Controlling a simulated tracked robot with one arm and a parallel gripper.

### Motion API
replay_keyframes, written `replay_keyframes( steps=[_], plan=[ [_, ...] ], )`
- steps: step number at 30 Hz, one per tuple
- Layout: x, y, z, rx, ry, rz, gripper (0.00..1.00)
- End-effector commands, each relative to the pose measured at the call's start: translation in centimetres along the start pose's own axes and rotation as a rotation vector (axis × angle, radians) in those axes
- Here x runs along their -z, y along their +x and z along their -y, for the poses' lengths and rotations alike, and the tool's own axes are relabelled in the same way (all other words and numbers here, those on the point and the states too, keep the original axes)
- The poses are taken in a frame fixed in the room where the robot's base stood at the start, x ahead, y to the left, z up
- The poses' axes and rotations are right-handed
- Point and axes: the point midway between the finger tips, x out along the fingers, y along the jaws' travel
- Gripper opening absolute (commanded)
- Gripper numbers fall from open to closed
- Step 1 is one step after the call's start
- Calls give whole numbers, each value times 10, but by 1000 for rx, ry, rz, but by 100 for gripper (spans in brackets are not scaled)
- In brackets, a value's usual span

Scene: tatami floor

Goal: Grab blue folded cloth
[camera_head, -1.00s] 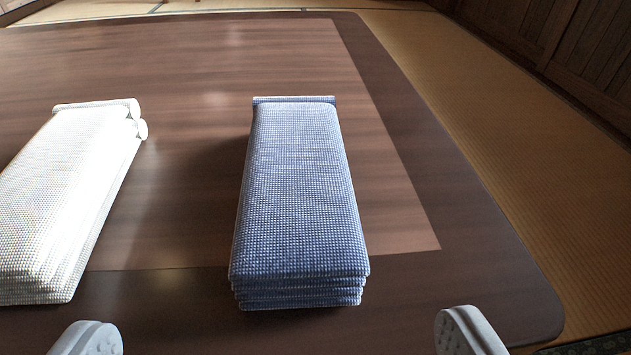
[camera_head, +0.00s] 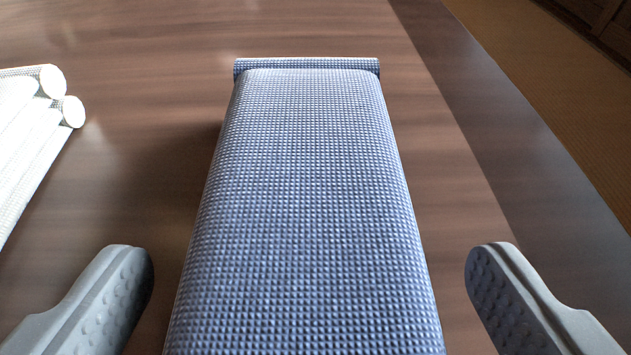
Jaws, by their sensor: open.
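The blue folded cloth (camera_head: 305,210) lies on the dark wooden table, long and waffle-textured, with a rolled edge at its far end. It fills the middle of the view, and its near end runs out of the bottom of the picture. My gripper (camera_head: 312,285) is open, with one grey finger on each side of the cloth. A gap shows between each finger and the cloth's sides, and nothing is held.
White folded or rolled cloth (camera_head: 32,125) lies at the left edge, partly cut off. The wooden table (camera_head: 440,150) has bare room right of the blue cloth. Its darker border and the tatami floor (camera_head: 550,70) show at the right.

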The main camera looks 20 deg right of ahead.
Motion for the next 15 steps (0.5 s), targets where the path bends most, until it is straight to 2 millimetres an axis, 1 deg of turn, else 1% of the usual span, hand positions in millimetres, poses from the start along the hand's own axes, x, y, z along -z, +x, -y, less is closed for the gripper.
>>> replay_keyframes(
  steps=[5, 8, 9, 10, 11, 15],
  plan=[
    [0, 0, 0, 0, 0, 1, 89],
    [0, 0, 0, 0, 0, 1, 64],
    [0, 0, 0, 0, 0, 1, 53],
    [0, 0, 0, 0, 0, 1, 45],
    [0, 0, 0, 0, 0, 1, 39],
    [0, 0, 0, 0, 0, 1, 40]
  ],
)
